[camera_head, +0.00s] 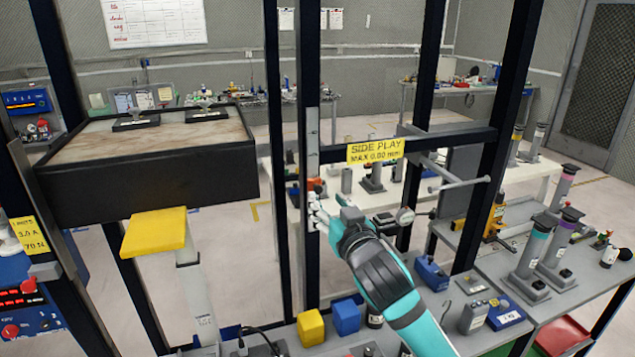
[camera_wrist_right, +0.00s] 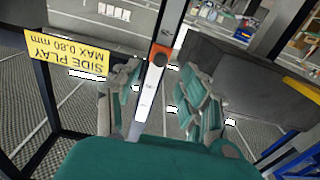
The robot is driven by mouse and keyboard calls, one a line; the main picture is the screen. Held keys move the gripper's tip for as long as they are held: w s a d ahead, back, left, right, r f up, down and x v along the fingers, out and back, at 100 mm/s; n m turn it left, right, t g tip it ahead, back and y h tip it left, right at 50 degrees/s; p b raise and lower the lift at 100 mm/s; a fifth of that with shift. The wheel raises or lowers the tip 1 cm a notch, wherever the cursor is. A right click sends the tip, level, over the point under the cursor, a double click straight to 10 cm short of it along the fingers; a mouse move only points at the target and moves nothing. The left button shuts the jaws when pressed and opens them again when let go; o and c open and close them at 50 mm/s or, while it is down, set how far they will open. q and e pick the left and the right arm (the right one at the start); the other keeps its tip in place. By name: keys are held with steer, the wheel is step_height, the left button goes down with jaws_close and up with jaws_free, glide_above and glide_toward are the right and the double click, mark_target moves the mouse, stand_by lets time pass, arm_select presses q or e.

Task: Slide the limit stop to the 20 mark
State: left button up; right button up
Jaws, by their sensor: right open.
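The limit stop looks like a small orange-and-dark piece (camera_wrist_right: 160,56) on a pale upright scale strip (camera_wrist_right: 147,98) in the right wrist view. In the head view the strip (camera_head: 313,128) runs along a dark post, with the orange stop (camera_head: 317,184) low on it. The scale marks are too small to read. My right gripper (camera_head: 316,212) is just below the stop in the head view. In the wrist view the fingers of my right gripper (camera_wrist_right: 160,103) are apart, one on each side of the strip, with nothing held. My left gripper is not in view.
A yellow "SIDE PLAY" sign (camera_head: 375,150) hangs on the crossbar right of the post. A dark box-like platform (camera_head: 150,175) and a yellow block (camera_head: 155,232) stand left. A bench (camera_head: 500,300) with several parts lies at the right. Dark frame posts stand around the strip.

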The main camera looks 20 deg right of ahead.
mark_target(319, 190)
steer(key=w, duration=0.3)
steer(key=w+p, duration=0.1)
steer(key=w, duration=0.2)
steer(key=shift+a+r, duration=0.15)
steer(key=shift+w+p, duration=0.3)
steer(key=shift+w, duration=0.15)
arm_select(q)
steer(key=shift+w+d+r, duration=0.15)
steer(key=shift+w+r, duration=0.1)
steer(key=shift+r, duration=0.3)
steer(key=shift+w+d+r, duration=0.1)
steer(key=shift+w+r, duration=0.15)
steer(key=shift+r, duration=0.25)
arm_select(e)
jaws_close()
